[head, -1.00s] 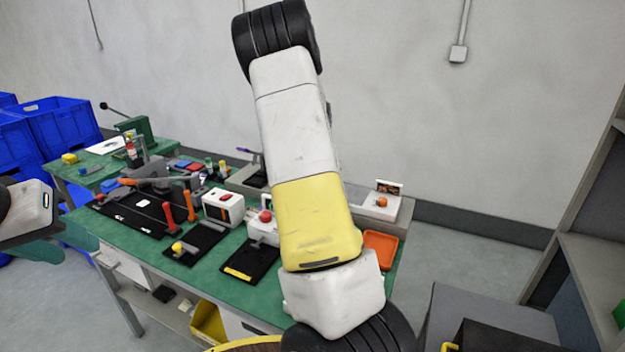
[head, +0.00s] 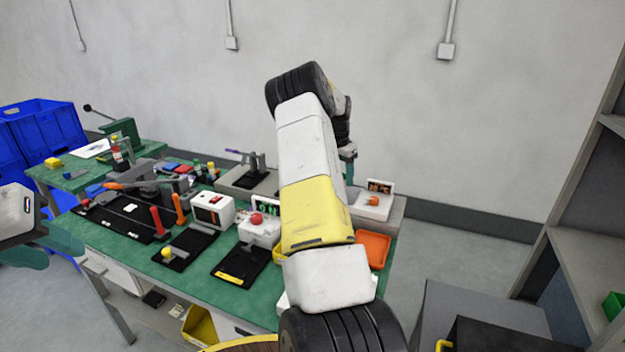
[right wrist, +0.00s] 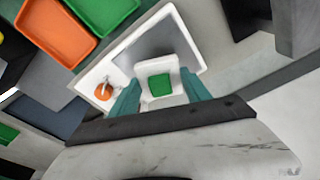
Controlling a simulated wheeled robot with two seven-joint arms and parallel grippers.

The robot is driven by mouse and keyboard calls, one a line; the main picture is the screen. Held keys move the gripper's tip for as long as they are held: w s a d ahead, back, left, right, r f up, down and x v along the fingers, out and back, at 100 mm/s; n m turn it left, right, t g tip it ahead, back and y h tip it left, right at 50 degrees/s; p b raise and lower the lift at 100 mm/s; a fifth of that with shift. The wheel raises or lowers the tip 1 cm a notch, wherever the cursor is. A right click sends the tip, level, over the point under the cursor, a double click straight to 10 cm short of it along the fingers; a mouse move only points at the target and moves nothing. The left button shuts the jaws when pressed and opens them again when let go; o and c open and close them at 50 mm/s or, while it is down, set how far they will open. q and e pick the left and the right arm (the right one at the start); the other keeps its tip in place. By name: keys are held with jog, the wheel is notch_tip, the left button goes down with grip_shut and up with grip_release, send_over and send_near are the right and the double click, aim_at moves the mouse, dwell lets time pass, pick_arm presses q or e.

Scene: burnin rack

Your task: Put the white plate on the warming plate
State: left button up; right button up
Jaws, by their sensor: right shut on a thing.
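The white plate (right wrist: 157,70) is a small squarish piece with a green square in its middle. In the right wrist view it sits between the teal fingertips of my right gripper (right wrist: 160,92), which is shut on it. The warming plate (right wrist: 186,27) is a white-framed unit with a dark grey top and an orange knob. It lies below and beyond the held plate; the gap between them is unclear. In the head view the warming plate (head: 368,208) stands at the bench's right back, partly behind my right arm. My left gripper (head: 45,250) is open and empty at the left edge.
An orange tray (head: 373,249) lies in front of the warming plate, with a green tray (right wrist: 103,12) beside it in the wrist view. Several fixtures and a white box with a red button (head: 258,228) crowd the green bench (head: 200,290). Grey shelving (head: 575,250) stands right.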

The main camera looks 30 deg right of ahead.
jog(key=shift+f, duration=1.7)
jog(key=shift+f, duration=0.1)
jog(key=o, duration=1.3)
jog(key=shift+o, duration=0.2)
